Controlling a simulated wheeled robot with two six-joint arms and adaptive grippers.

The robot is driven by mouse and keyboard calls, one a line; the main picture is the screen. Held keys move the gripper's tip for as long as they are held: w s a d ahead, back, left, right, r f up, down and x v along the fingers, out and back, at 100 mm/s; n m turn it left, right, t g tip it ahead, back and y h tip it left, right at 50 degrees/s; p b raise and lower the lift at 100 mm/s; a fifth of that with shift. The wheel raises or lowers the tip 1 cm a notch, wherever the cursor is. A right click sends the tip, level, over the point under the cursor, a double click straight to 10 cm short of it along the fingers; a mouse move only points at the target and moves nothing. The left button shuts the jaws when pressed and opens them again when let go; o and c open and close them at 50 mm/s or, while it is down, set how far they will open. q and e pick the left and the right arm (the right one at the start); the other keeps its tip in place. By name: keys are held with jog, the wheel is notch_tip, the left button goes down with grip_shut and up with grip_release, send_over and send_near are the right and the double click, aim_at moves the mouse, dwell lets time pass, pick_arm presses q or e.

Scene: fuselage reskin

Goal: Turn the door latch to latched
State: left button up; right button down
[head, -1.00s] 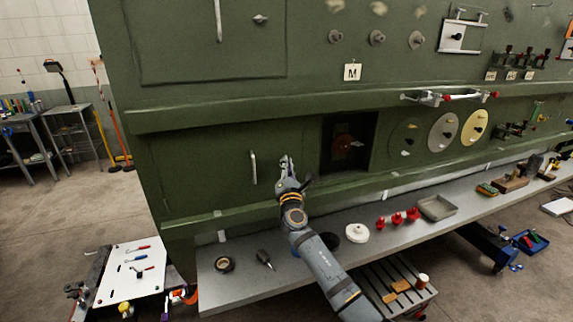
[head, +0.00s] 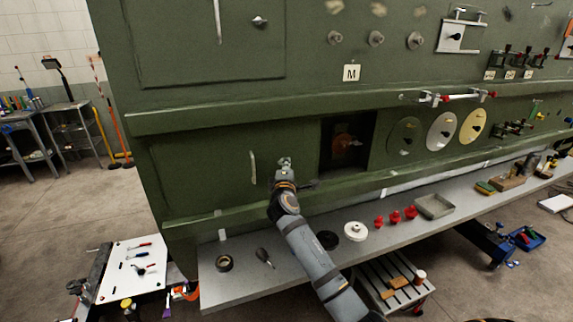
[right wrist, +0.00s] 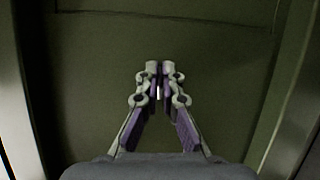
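The lower green door (head: 200,165) has a pale upright handle (head: 252,168). My right gripper (head: 284,162) is against the panel just right of that handle, at the door's right edge. In the right wrist view its fingers (right wrist: 160,72) are drawn together with a narrow gap. A small bright sliver shows between them; it looks like part of the door latch, which the fingers otherwise hide. The latch's angle cannot be read. My left gripper is not in view.
A dark square recess (head: 346,143) with a red-brown part lies right of the gripper. A silver latch (head: 260,22) sits on the upper door.

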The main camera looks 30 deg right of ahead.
jog(key=shift+m, duration=0.4)
jog(key=c, duration=1.5)
grip_release()
jog(key=shift+c, duration=0.2)
jog(key=v, duration=1.2)
jog(key=shift+r, duration=0.1)
